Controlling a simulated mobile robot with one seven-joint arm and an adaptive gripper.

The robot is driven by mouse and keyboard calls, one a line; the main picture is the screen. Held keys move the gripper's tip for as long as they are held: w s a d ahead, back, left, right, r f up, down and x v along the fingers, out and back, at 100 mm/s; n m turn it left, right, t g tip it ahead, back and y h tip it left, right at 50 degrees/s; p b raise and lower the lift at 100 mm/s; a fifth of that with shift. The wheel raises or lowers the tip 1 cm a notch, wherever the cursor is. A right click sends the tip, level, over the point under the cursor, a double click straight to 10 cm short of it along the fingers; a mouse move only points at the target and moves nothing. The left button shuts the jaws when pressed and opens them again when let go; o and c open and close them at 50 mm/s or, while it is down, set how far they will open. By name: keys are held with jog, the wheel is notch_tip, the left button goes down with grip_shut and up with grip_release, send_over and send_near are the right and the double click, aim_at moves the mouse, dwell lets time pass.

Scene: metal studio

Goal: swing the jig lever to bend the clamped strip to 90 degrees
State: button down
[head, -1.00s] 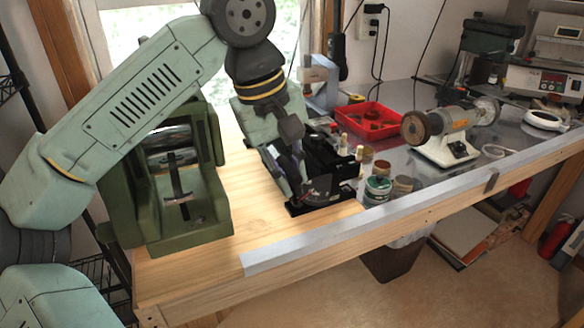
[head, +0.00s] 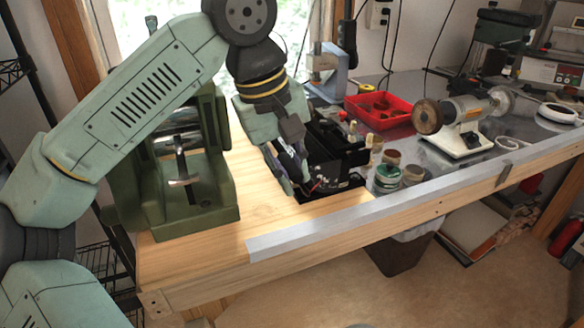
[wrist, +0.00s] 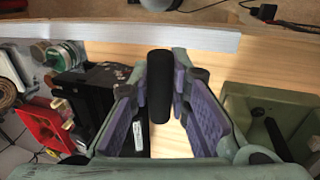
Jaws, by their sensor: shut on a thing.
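The black bending jig (head: 345,158) stands on the wooden part of the bench, partly hidden behind my gripper in the head view. It also shows at the left of the wrist view (wrist: 85,95). My gripper (head: 298,188) is at the jig's left front side, pointing down. In the wrist view its purple-padded fingers (wrist: 161,95) are on either side of the black cylindrical lever handle (wrist: 159,75), shut on it. The clamped strip cannot be made out, so its bend angle cannot be told.
A green vise-like machine (head: 195,212) stands left of the jig. Small jars (head: 388,178) stand close to its right, with a red tray (head: 378,108) and a bench grinder (head: 462,125) beyond. A metal edge strip (head: 310,233) runs along the bench front. Bare wood lies in front.

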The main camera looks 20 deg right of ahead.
jog(key=shift+s+a+f+b, duration=0.1)
jog(key=shift+s+f+b, duration=0.05)
jog(key=shift+f, duration=0.25)
jog(key=shift+s+a+f+b, duration=0.1)
jog(key=shift+f+b, duration=0.05)
jog(key=shift+f, duration=0.2)
jog(key=shift+a+f+b, duration=0.25)
jog(key=shift+f+b, duration=0.5)
jog(key=shift+f, duration=0.2)
jog(key=shift+w+f+b, duration=0.1)
jog(key=shift+f+b, duration=0.65)
jog(key=shift+f, duration=0.15)
jog(key=shift+w, duration=0.1)
jog(key=shift+f, duration=0.1)
jog(key=shift+b+x, duration=0.8)
jog(key=shift+x, duration=0.15)
jog(key=shift+w+a, duration=0.1)
jog(key=shift+w, duration=0.1)
